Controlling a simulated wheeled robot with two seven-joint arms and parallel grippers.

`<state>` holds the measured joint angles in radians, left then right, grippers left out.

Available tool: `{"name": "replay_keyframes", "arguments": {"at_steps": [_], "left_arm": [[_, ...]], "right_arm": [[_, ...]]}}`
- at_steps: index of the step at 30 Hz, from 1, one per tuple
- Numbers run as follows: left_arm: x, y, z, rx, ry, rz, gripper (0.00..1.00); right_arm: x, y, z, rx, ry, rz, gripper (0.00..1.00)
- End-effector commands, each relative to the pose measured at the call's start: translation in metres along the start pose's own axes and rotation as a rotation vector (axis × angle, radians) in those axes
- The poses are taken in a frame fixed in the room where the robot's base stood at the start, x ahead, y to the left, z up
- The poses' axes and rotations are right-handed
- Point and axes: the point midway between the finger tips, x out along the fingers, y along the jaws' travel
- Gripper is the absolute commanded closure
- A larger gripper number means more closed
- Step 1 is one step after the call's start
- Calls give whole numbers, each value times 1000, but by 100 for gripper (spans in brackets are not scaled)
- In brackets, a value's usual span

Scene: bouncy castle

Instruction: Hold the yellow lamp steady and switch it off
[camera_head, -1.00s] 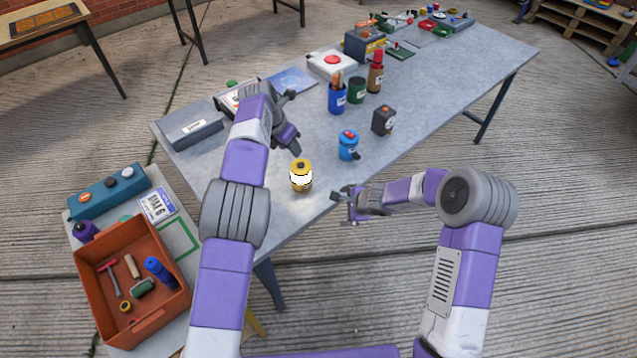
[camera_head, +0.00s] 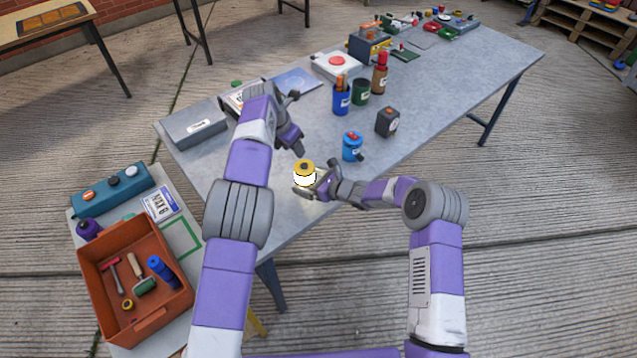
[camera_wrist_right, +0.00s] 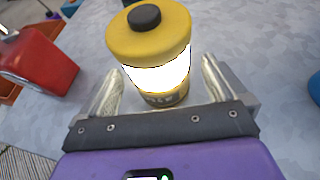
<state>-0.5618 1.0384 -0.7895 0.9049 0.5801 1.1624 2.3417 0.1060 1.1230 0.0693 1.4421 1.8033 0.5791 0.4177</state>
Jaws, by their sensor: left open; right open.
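The yellow lamp (camera_head: 304,168) stands upright near the front edge of the grey table, its white band glowing. It has a dark round button on top, clear in the right wrist view (camera_wrist_right: 146,18). My right gripper (camera_head: 311,184) is open, with its fingers on either side of the lamp's lower part; in the right wrist view the lamp stands between the fingertips, and I cannot tell if they touch it. My left gripper (camera_head: 292,140) is above the table, behind and slightly left of the lamp, apart from it, and open.
A blue can-like item with a red top (camera_head: 352,147) stands right of the lamp, with a dark box (camera_head: 387,122) beyond. A grey case (camera_head: 194,130) lies at the table's left end. An orange crate of tools (camera_head: 96,262) sits on a side table.

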Motion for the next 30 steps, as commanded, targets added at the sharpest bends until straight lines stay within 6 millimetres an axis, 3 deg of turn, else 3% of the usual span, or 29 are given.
{"name": "replay_keyframes", "arguments": {"at_steps": [6, 17, 30], "left_arm": [[0, 0, 0, 0, 0, 0, 57], [0, 0, 0, 0, 0, 0, 57], [0, 0, 0, 0, 0, 0, 57]], "right_arm": [[21, 0, 0, -3, 1, 0, 1], [26, 0, 0, -1, 2, -1, 1], [26, 0, 0, -2, 2, -1, 67]]}}
